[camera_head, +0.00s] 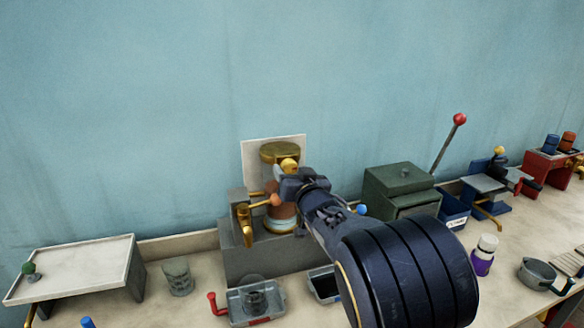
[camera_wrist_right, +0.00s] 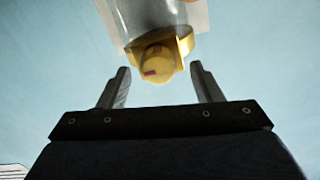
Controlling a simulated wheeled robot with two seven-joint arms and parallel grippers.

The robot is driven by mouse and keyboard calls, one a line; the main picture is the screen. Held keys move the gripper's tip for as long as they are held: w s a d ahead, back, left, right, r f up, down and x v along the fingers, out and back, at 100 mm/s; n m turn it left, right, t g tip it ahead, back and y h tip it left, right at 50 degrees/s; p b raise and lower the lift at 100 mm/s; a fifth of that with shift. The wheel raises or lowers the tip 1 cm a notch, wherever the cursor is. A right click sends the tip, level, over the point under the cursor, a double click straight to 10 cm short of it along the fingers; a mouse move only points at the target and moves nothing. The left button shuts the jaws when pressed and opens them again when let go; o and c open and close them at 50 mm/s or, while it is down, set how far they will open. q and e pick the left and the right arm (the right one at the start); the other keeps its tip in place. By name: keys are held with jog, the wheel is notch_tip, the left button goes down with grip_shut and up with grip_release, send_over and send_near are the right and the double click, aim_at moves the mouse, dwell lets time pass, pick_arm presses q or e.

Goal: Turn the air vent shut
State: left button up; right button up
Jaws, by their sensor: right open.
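The oil vessel (camera_head: 281,152) stands on a grey block (camera_head: 240,263) by the wall, with a brass lid and a white board behind it. A round yellow knob (camera_head: 289,163), which looks like the air vent, sits on its front near the top. In the right wrist view the knob (camera_wrist_right: 157,64) is round and yellow with a small red mark, on a brass band below clear glass. My right gripper (camera_wrist_right: 160,84) is open, its two fingers apart on either side of the knob's lower edge. My left gripper is not in view.
A brass spout (camera_head: 244,222) and an orange-tipped lever (camera_head: 275,200) are just left of my right gripper. A grey tray with a glass (camera_head: 257,300) stands below. A green box (camera_head: 399,187) with a red-knobbed lever (camera_head: 450,138) is to the right.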

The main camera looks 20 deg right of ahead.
jog(key=shift+w+d+f, duration=0.1)
jog(key=shift+w, duration=0.4)
jog(key=shift+c, duration=0.2)
jog(key=c, duration=0.9)
jog(key=shift+f+n+b, duration=0.1)
jog(key=shift+n+b, duration=0.4)
jog(key=shift+b, duration=0.3)
jog(key=shift+c, duration=0.2)
jog(key=n+b, duration=1.1)
jog(key=b, duration=0.1)
jog(key=shift+f+b, duration=0.1)
jog(key=shift+b, duration=0.25)
jog(key=n+b, duration=0.1)
jog(key=n, duration=0.1)
jog(key=shift+n+b, duration=0.35)
jog(key=shift+n, duration=0.05)
jog(key=shift+r+n+b, duration=0.2)
jog(key=shift+n+b, duration=0.5)
jog(key=shift+n, duration=0.8)
